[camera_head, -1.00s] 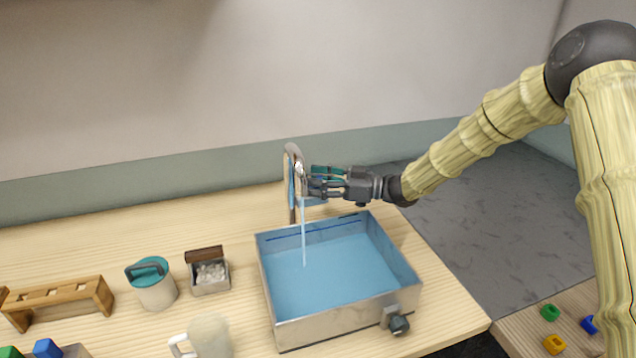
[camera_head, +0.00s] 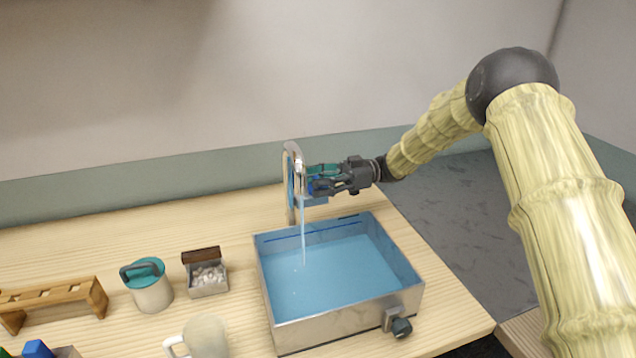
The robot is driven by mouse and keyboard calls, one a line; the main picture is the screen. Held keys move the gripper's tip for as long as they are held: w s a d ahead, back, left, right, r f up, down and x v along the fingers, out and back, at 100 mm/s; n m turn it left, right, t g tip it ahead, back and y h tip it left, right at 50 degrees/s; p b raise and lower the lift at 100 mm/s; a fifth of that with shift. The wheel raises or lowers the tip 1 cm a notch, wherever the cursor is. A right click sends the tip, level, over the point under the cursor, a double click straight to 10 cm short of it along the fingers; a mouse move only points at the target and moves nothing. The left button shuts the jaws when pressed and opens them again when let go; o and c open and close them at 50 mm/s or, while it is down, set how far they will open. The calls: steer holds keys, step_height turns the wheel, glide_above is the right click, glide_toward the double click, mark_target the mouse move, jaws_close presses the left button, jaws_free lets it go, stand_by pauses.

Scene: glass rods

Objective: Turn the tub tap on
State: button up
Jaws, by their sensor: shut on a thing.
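The tub tap (camera_head: 290,160) is a curved metal spout standing at the back edge of the tub. A thin stream of water (camera_head: 304,235) runs from it down into the metal tub (camera_head: 295,335), which holds blue water. My gripper (camera_head: 312,182) reaches in from the right at the tap. It is shut on a blue part, the tap handle (camera_head: 317,201), beside the spout. The fingers partly hide the handle and the spout.
Left of the tub stand a small box of white pieces (camera_head: 208,280), a teal-lidded jar (camera_head: 150,290) and a wooden rack (camera_head: 50,298). A pale mug (camera_head: 208,338) is at the front. A dark knob (camera_head: 401,327) sticks out of the tub's front.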

stand_by(0.3)
steer(key=o, duration=1)
steer(key=shift+c, duration=0.2)
steer(key=shift+d, duration=0.1)
steer(key=v, duration=1.2)
